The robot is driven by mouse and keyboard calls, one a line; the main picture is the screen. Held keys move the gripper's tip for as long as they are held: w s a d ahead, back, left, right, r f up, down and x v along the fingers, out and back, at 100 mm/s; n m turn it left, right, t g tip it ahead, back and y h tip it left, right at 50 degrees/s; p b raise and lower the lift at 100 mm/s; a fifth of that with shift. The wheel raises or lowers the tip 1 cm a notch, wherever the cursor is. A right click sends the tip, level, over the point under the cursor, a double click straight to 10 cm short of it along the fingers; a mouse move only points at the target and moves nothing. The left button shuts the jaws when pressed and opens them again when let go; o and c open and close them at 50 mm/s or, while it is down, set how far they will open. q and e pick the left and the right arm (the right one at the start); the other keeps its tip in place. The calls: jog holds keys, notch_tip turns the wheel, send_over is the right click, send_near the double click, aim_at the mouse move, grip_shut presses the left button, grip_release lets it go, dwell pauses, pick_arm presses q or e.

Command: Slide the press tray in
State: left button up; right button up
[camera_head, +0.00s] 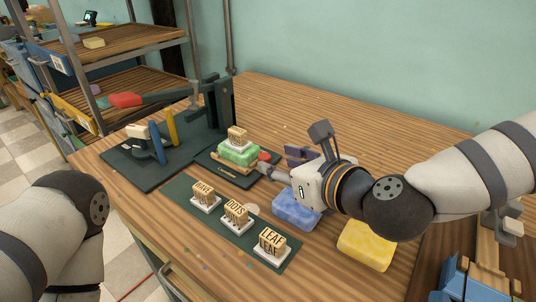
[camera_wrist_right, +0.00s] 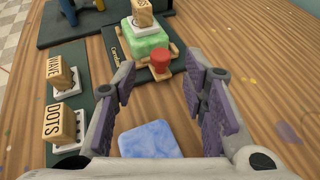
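The press tray (camera_head: 250,171) is a small wooden slide with a red knob (camera_head: 263,157) at its near right end. It carries a green soap block (camera_head: 240,152) with a wooden stamp (camera_head: 237,135) on top. The tray lies on the dark press base, in front of the press (camera_head: 218,103), which has a red-ended lever. My right gripper (camera_head: 286,164) is open and empty. In the right wrist view the red knob (camera_wrist_right: 160,62) shows ahead between the spread purple-padded fingers (camera_wrist_right: 160,82); contact is not visible. My left arm shows at lower left, its gripper out of view.
A dark mat (camera_head: 222,224) holds the WAVE, DOTS and LEAF stamps. A blue soap (camera_head: 297,208) lies under my right wrist, a yellow soap (camera_head: 367,245) nearer the front right. The table's back right is clear.

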aim_at(265, 156)
jog(key=x, duration=0.5)
jog(key=shift+w, duration=0.15)
pick_arm(q)
jog(key=shift+s+f, duration=0.2)
jog(key=shift+f, duration=0.1)
pick_arm(e)
jog(key=shift+c, duration=0.3)
